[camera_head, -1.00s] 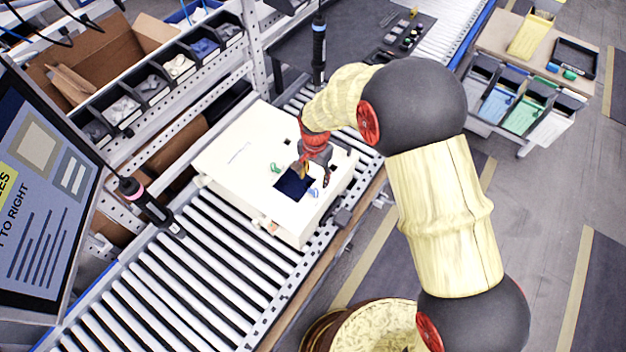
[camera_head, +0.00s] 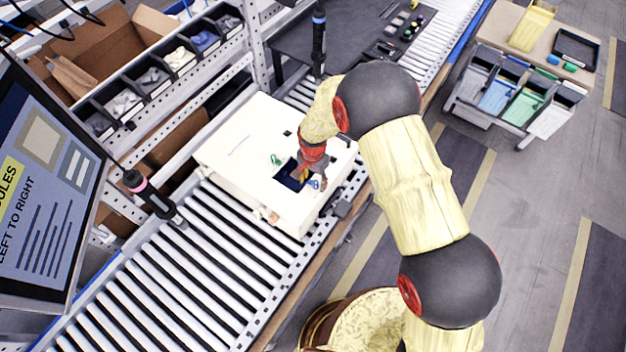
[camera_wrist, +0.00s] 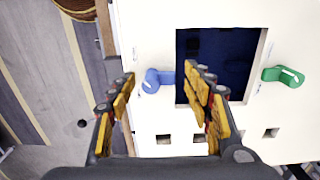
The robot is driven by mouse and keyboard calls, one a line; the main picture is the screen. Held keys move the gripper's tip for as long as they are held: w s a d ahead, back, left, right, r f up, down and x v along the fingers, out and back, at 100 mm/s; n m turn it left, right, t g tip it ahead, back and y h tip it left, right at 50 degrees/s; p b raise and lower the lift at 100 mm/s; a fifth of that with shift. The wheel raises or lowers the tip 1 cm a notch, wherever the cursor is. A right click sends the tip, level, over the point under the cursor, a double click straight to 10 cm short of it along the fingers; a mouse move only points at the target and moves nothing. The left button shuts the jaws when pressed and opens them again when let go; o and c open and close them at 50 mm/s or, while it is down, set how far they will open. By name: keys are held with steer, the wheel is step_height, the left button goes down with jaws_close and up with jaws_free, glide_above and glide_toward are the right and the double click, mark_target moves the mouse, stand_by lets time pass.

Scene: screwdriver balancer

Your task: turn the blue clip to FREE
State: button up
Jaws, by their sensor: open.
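The blue clip (camera_wrist: 152,80) sits on the white panel beside the left edge of a dark blue square opening (camera_wrist: 222,58) in the wrist view. In the head view the blue clip (camera_head: 313,184) shows small, right of the opening. My gripper (camera_wrist: 160,92) is open, with one yellow-padded finger on each side of the blue clip in the picture. I cannot tell whether either finger touches it. A green clip (camera_wrist: 283,75) is on the opposite side of the opening. The white box (camera_head: 240,150) carries both clips and rests on the roller conveyor.
The roller conveyor (camera_head: 190,270) runs below the box. A hanging screwdriver (camera_head: 150,192) stands left of the box and another (camera_head: 319,40) behind it. A screen (camera_head: 45,190) is at the far left. Shelves of parts bins (camera_head: 155,80) line the back.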

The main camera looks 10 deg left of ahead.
steer(key=shift+c, duration=1)
steer(key=c, duration=1)
steer(key=shift+o, duration=0.2)
steer(key=shift+n+b, duration=0.35)
steer(key=shift+n, duration=0.05)
steer(key=n+b, duration=0.2)
steer(key=n, duration=0.1)
steer(key=shift+s, duration=0.15)
steer(key=n+b, duration=0.1)
steer(key=n, duration=0.2)
steer(key=n+b, duration=0.1)
steer(key=n, duration=0.1)
steer(key=shift+s+b, duration=0.25)
steer(key=shift+b, duration=0.05)
steer(key=n+b, duration=0.1)
steer(key=n, duration=0.3)
steer(key=shift+s+d+n+b, duration=0.1)
steer(key=shift+s+n+b, duration=0.05)
steer(key=shift+n+b, duration=0.2)
steer(key=shift+s+d+n+b, duration=0.15)
steer(key=shift+n+b, duration=0.35)
steer(key=shift+n, duration=1.75)
steer(key=shift+r, duration=0.1)
